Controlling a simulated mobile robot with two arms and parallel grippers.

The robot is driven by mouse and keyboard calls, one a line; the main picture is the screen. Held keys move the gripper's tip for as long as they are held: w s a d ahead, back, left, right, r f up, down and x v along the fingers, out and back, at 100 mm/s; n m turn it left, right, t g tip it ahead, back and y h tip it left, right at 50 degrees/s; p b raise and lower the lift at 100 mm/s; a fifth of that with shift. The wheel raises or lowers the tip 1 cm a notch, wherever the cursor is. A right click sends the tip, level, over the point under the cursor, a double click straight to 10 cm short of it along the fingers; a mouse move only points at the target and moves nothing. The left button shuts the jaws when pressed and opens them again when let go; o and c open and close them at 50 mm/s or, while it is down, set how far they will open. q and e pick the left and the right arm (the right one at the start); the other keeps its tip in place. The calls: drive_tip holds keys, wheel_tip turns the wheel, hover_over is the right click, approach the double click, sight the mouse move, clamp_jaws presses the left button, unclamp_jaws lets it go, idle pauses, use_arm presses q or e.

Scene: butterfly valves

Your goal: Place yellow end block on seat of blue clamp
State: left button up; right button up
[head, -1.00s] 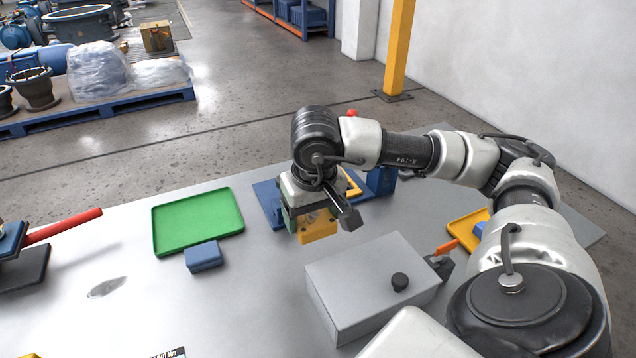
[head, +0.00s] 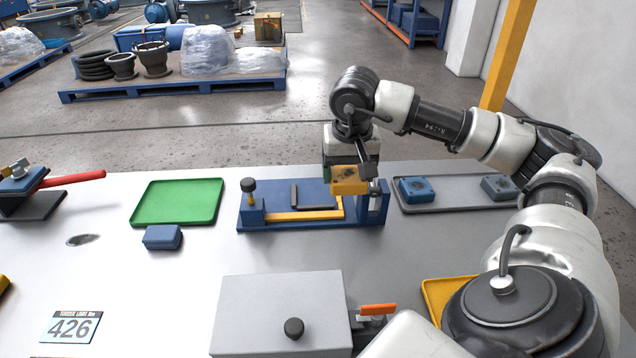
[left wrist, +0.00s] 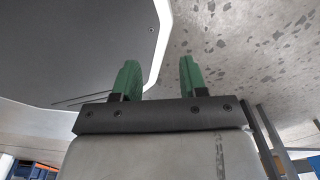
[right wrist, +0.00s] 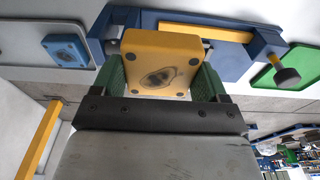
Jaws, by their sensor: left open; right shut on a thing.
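The yellow end block (head: 348,180) is held by my right gripper (head: 352,172), in the air at the right part of the blue clamp (head: 310,222). In the right wrist view, the block (right wrist: 161,62) sits between the green fingers of the gripper (right wrist: 161,80), with a dark oval mark on its face. The clamp has a flat blue seat with a yellow L-shaped strip (head: 303,215), a dark bar on it and a black knob at left. Whether the block touches the clamp cannot be told. My left gripper (left wrist: 157,80) is open and empty, outside the head view.
A green tray (head: 178,202) and a blue block (head: 162,237) lie left of the clamp. A grey tray (head: 460,205) with two blue blocks is right. A grey box (head: 282,312) with a black knob stands in front. A red-handled tool (head: 72,180) is far left.

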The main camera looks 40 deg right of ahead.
drive_tip(key=w+f+p, duration=0.1)
drive_tip(key=w+f, duration=0.2)
drive_tip(key=w, duration=0.3)
hover_over(313, 195)
drive_tip(key=f, duration=0.3)
drive_tip(key=shift+s+a+f+p, duration=0.2)
drive_tip(key=shift+s+p, duration=0.15)
drive_tip(key=shift+w+f, duration=0.15)
wheel_tip(313, 195, down, 4)
drive_tip(key=shift+r+p, duration=0.15)
drive_tip(key=shift+p, duration=0.2)
drive_tip(key=shift+f, duration=0.2)
use_arm(q)
drive_tip(key=shift+w+a+r, duration=0.1)
drive_tip(key=shift+w+r, duration=0.15)
drive_tip(key=shift+r, duration=0.35)
drive_tip(key=shift+w+r, duration=0.2)
drive_tip(key=shift+r, duration=0.4)
drive_tip(key=shift+f, duration=0.1)
